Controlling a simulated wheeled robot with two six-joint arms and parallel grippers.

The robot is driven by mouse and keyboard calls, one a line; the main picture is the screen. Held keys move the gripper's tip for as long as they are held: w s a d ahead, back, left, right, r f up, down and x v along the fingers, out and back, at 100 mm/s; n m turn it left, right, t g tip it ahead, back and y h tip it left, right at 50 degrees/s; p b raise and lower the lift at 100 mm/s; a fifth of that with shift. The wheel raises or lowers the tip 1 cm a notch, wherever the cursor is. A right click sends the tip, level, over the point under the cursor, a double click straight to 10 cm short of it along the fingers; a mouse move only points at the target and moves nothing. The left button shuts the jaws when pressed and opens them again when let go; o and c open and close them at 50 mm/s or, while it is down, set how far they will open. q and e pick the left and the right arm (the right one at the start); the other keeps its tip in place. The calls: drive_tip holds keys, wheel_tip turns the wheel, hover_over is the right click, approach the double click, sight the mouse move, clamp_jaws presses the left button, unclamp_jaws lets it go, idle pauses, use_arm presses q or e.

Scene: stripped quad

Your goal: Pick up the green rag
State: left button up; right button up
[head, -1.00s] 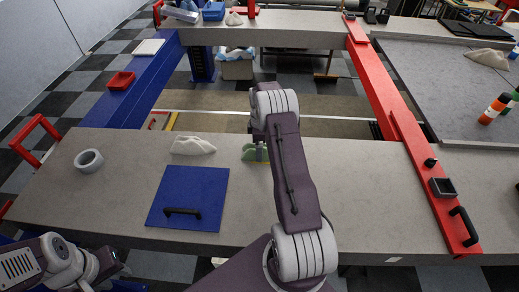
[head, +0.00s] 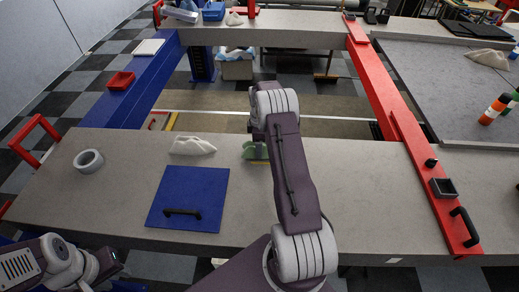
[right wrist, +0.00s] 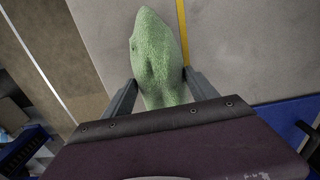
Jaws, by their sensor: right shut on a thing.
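The green rag (head: 252,152) is at the far edge of the grey table, partly hidden behind my right arm in the head view. In the right wrist view the rag (right wrist: 157,58) is a fuzzy, crumpled green shape. My right gripper (right wrist: 160,88) is shut on it, one finger on each side. I cannot tell whether the rag touches the tabletop. In the head view my left gripper (head: 108,264) hangs at the bottom left, away from the rag; its jaws are too unclear to read.
A blue panel (head: 190,190) with a black handle lies left of my right arm. A red beam (head: 400,130) borders the right side. The table between my right arm and that beam is clear.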

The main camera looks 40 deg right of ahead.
drive_tip(key=r, duration=0.2)
drive_tip(key=a+r+b, duration=0.1)
drive_tip(key=shift+w, duration=0.35)
drive_tip(key=w+a+r+b, duration=0.1)
drive_tip(key=w+a+r, duration=0.3)
drive_tip(key=a, duration=0.5)
wheel_tip(320, 180, up, 2)
drive_tip(key=shift+w+a+r, duration=0.2)
drive_tip(key=shift+w, duration=0.15)
